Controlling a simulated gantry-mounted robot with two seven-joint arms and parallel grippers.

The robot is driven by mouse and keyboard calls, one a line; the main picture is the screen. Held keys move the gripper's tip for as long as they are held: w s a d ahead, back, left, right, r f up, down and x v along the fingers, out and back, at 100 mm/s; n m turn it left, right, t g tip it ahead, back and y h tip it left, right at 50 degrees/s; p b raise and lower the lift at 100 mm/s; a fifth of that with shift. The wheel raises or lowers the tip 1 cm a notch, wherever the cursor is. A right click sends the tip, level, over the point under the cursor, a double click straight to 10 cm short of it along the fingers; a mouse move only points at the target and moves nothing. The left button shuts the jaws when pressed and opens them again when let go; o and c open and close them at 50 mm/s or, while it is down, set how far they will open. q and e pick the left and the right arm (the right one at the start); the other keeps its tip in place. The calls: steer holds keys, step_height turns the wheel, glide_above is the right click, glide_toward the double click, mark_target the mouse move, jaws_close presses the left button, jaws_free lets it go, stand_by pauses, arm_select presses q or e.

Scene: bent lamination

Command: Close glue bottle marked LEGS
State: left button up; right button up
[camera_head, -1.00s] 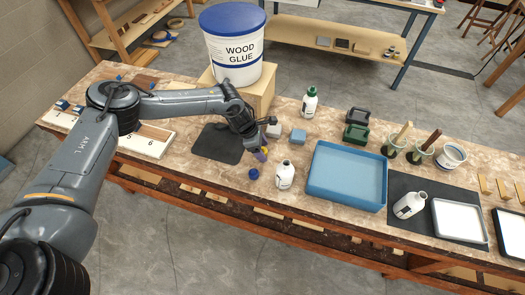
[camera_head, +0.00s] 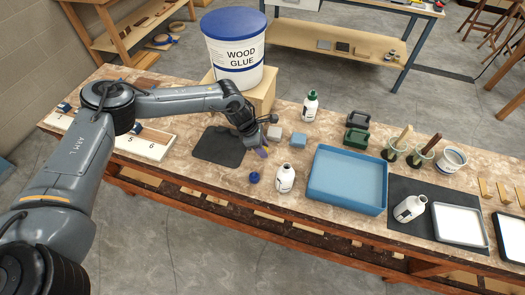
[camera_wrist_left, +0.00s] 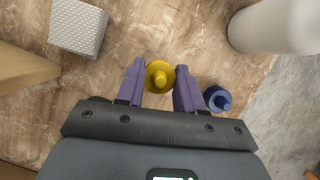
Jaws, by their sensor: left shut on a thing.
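My left gripper (camera_head: 261,152) is over the bench, left of an uncapped white bottle (camera_head: 285,179) that stands upright. In the left wrist view, its purple fingers (camera_wrist_left: 159,88) are shut on a yellow cap (camera_wrist_left: 159,78). A blue cap (camera_head: 254,177) lies on the bench and also shows right of the fingers in the left wrist view (camera_wrist_left: 217,99). A green-capped bottle (camera_head: 310,106) stands farther back. Another open white bottle (camera_head: 409,208) is on the dark mat at the right. I cannot read LEGS on any bottle. My right gripper is not in view.
A blue tray (camera_head: 347,205) lies right of the near bottle. The wood glue bucket (camera_head: 233,75) stands on a wooden box. A dark mat (camera_head: 208,152) lies left of the gripper.

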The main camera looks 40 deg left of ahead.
arm_select(q)
steer(key=w+d+r, duration=0.2)
steer(key=d+r, duration=0.6)
steer(key=d, duration=0.3)
steer(key=shift+d+r, duration=0.2)
steer(key=shift+d, duration=0.05)
